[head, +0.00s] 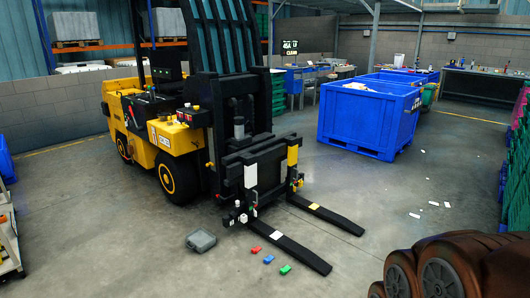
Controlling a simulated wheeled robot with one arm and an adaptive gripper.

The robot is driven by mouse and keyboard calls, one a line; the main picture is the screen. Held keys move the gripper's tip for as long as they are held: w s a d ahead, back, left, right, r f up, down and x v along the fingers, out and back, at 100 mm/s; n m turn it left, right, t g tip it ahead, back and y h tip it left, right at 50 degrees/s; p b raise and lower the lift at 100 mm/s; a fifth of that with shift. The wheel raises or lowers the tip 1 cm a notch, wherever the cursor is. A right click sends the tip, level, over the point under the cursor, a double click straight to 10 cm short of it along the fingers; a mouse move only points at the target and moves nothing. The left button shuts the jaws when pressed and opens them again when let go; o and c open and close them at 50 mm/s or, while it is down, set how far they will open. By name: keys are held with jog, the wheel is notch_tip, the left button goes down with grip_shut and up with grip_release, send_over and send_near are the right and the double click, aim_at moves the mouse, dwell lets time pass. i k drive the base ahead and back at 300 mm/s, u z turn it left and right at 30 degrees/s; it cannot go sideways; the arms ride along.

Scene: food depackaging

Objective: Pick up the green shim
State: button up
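The green shim (285,269) is a small flat piece lying on the concrete floor in the lower middle of the head view. It is the nearest of a loose row of three, with a blue piece (269,259) and a red piece (256,250) up and to its left. The green shim lies beside the near forklift fork (290,252), on its left side, with a gap between them. Nothing covers it. My gripper does not show in the head view.
A yellow and black forklift (165,135) stands behind the shims; its two forks reach low across the floor. A grey case (201,240) lies left of the red piece. A big blue bin (365,120) stands farther back. The floor in front of the shims is clear.

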aim_at(287, 268)
jog(key=i, duration=0.2)
jog(key=k, duration=0.6)
jog(key=z, duration=0.5)
jog(key=i, duration=2.4)
jog(key=u, duration=1.4)
jog(key=i, duration=0.65)
jog(key=u, duration=0.65)
